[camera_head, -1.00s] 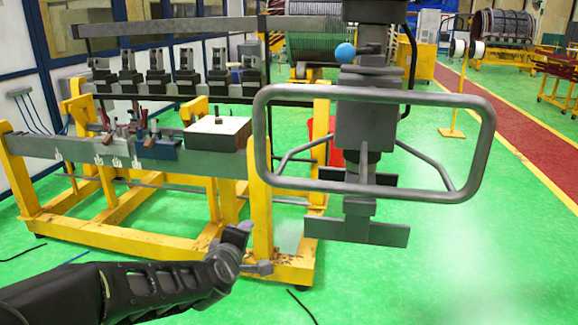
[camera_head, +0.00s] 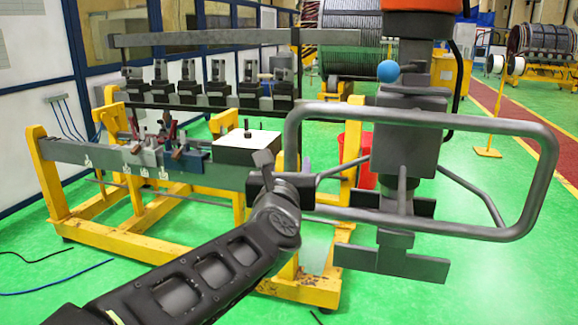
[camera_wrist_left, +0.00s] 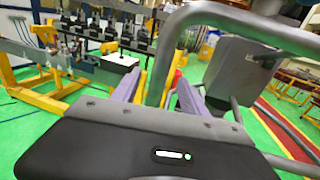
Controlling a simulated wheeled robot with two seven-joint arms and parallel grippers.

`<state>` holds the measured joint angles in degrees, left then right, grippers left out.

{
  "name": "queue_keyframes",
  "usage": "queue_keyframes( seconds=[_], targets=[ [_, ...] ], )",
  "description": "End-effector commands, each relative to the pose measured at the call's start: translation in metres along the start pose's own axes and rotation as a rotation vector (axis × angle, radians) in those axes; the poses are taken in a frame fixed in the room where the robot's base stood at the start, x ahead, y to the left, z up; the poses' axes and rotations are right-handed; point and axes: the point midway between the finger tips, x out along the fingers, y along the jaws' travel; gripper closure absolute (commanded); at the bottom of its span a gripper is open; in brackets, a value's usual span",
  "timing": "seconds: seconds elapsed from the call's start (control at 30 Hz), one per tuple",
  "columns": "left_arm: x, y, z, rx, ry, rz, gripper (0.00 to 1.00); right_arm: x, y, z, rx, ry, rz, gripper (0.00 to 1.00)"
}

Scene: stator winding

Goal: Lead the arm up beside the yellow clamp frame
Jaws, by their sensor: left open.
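The hanging grey arm (camera_head: 408,145) has a rounded tube handle (camera_head: 470,122), a blue ball (camera_head: 388,71) and flat plates at its lower end. It hangs right of the yellow clamp frame (camera_head: 47,180), overlapping its right end in the head view. My left gripper (camera_head: 277,172) is at the handle's left side. In the left wrist view, my open left gripper (camera_wrist_left: 158,88) has its two fingers on either side of the handle tube (camera_wrist_left: 168,50); I cannot tell whether they touch it. The yellow clamp frame (camera_wrist_left: 45,101) shows at left there. My right gripper is out of view.
A white-topped block (camera_head: 247,140) and several dark clamps (camera_head: 220,90) sit on the frame. A red bin (camera_head: 357,150) stands behind the hanging arm. Green floor (camera_head: 500,270) is open at the right. Dark cables lie on the floor at left.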

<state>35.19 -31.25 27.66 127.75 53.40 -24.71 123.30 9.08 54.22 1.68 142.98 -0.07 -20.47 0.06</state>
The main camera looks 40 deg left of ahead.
Motion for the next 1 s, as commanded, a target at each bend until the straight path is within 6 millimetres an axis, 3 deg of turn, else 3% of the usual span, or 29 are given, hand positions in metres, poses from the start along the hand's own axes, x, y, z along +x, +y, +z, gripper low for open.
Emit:
queue_keyframes(
  seconds=[0.17,0.6,1.0],
  targets=[
    [0.010,0.000,0.000,0.002,0.002,0.001,0.48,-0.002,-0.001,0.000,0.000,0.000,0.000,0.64],
    [0.069,0.000,0.001,0.003,0.003,0.001,0.48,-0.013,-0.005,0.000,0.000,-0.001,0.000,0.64],
    [0.078,0.000,0.000,0.003,0.000,0.000,0.48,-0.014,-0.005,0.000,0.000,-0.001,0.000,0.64]
  ],
)
